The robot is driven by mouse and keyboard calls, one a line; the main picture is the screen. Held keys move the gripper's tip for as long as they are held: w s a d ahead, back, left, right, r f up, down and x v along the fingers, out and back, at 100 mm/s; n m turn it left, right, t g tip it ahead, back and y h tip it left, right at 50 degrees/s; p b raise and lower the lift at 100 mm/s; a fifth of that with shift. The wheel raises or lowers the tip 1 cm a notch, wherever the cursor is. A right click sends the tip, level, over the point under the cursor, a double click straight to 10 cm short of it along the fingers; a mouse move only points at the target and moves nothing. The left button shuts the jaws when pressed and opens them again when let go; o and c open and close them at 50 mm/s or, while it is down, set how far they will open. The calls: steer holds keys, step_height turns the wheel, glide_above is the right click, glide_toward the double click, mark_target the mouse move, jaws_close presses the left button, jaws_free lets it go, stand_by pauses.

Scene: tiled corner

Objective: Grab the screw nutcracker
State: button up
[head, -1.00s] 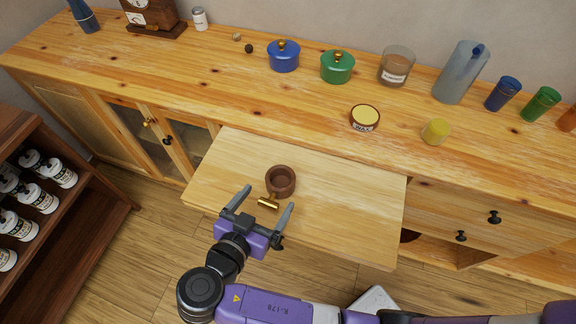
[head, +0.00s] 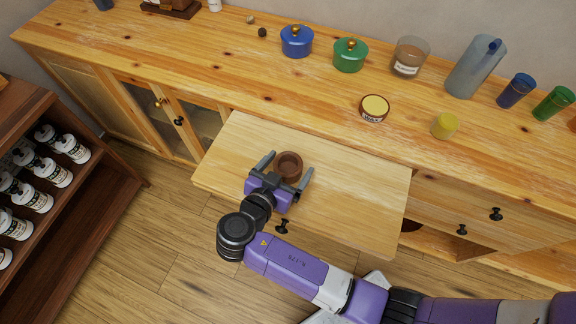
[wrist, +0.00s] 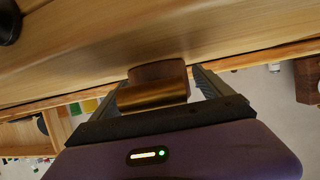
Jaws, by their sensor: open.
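The screw nutcracker (head: 288,164) is a small round brown wooden cup with a brass screw handle. It stands on a light wooden pull-out board (head: 355,195). My gripper (head: 287,168) is open, with one finger on each side of the cup. In the wrist view the cup (wrist: 158,72) sits between the spread fingers, with its brass handle (wrist: 152,97) towards my palm. In the head view my gripper body hides the handle. I cannot tell whether either finger touches the cup.
On the counter (head: 230,75) behind stand a blue pot (head: 297,43), a green pot (head: 350,57), a wax tin (head: 374,109), a yellow candle (head: 445,126) and a grey pitcher (head: 474,70). A bottle shelf (head: 75,205) is at left. The board's right part is clear.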

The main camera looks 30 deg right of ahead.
steer(key=c, duration=1.7)
